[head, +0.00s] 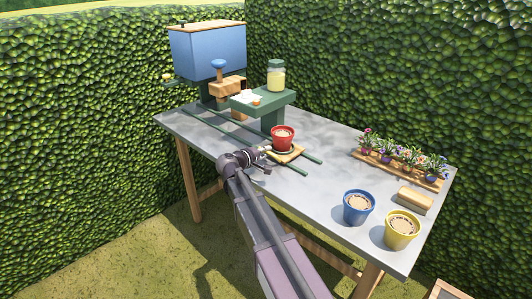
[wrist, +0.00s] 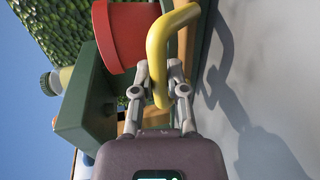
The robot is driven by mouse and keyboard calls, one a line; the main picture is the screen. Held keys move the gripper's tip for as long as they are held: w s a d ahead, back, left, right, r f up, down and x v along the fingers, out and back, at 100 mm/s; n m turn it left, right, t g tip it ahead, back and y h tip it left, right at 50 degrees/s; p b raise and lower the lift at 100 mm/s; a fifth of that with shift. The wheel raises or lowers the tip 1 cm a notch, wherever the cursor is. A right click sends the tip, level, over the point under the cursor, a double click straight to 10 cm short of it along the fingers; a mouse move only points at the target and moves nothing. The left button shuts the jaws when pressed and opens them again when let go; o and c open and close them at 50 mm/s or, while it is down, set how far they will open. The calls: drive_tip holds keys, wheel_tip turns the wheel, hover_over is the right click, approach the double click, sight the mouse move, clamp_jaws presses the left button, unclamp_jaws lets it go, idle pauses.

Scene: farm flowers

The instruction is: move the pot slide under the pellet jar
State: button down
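The pot slide (head: 292,157) is a small wooden board across two green rails, with a red pot (head: 283,141) of soil on it. My gripper (head: 262,158) is at the near-left side of the slide. In the wrist view its fingers (wrist: 160,78) press on both sides of a curved yellow handle (wrist: 178,27). The red pot (wrist: 122,35) is just beyond, with the jar (wrist: 62,77) at left. The handle's joint with the slide is hidden.
A blue hopper (head: 208,52) stands at the table's far left. A blue pot (head: 358,207), a yellow pot (head: 402,229), a wooden block (head: 415,200) and a flower tray (head: 438,184) are at the right. The green rails (head: 225,133) run clear leftward. Hedges stand behind.

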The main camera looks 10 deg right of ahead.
drive_tip(key=w+a, duration=0.3)
drive_tip(key=w, duration=0.1)
drive_tip(key=w+a, duration=0.2)
drive_tip(key=w, duration=0.2)
drive_tip(key=w+a, duration=0.3)
drive_tip(key=w, duration=0.1)
drive_tip(key=shift+a, duration=0.3)
drive_tip(key=c, duration=0.6)
unclamp_jaws()
drive_tip(key=shift+d, duration=0.1)
drive_tip(key=shift+c, duration=0.2)
drive_tip(key=shift+s, duration=0.2)
